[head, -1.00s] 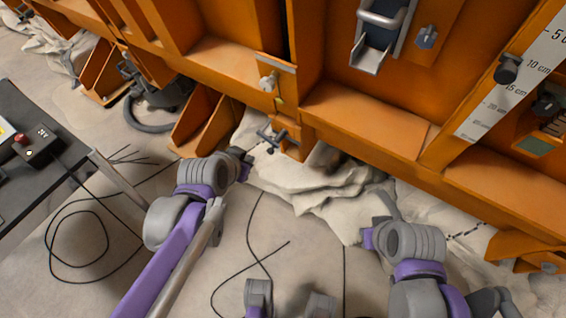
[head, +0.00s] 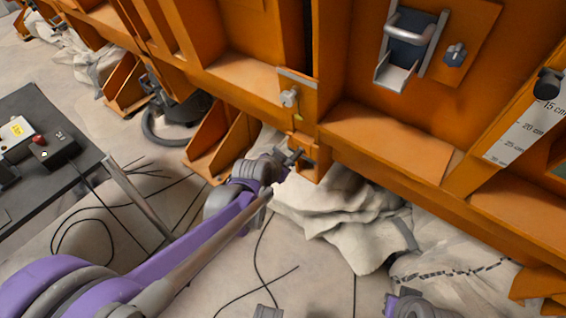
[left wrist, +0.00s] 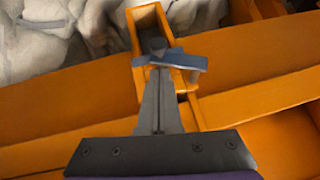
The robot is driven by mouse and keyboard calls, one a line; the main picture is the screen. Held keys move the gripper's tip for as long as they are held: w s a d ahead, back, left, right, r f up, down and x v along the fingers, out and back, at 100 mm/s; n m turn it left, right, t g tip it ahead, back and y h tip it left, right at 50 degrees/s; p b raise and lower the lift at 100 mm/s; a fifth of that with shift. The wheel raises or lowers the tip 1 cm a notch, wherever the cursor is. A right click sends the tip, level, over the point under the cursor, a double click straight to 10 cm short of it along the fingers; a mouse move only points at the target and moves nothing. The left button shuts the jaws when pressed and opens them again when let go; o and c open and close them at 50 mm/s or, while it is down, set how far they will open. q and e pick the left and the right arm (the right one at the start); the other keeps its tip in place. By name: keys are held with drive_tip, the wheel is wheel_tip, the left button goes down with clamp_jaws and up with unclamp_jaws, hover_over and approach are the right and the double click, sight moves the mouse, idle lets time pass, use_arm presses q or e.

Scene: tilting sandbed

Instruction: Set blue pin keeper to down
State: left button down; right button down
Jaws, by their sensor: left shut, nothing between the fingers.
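The blue pin keeper (left wrist: 180,61) is a blue-grey bar across the front of a small orange bracket in the left wrist view. It lies nearly level there. In the head view it sits low on the orange frame, at my gripper's tip, too small and covered to make out well. My left gripper (head: 290,156) is shut and empty, its tips at the bar. In the left wrist view its fingers (left wrist: 157,75) overlap the bar's left part; I cannot tell whether they touch it. Of my right arm only a wrist part shows at the bottom edge of the head view.
A latch plate with a round knob (head: 289,98) is just above the bracket. White sacks (head: 335,215) lie below the frame. A dark table (head: 50,110) with a control box stands left.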

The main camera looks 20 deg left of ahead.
use_arm(q)
drive_tip(key=shift+a+f, duration=0.2)
drive_tip(key=shift+f, duration=0.7)
drive_tip(key=shift+f+b, duration=0.5)
drive_tip(key=shift+f, duration=0.4)
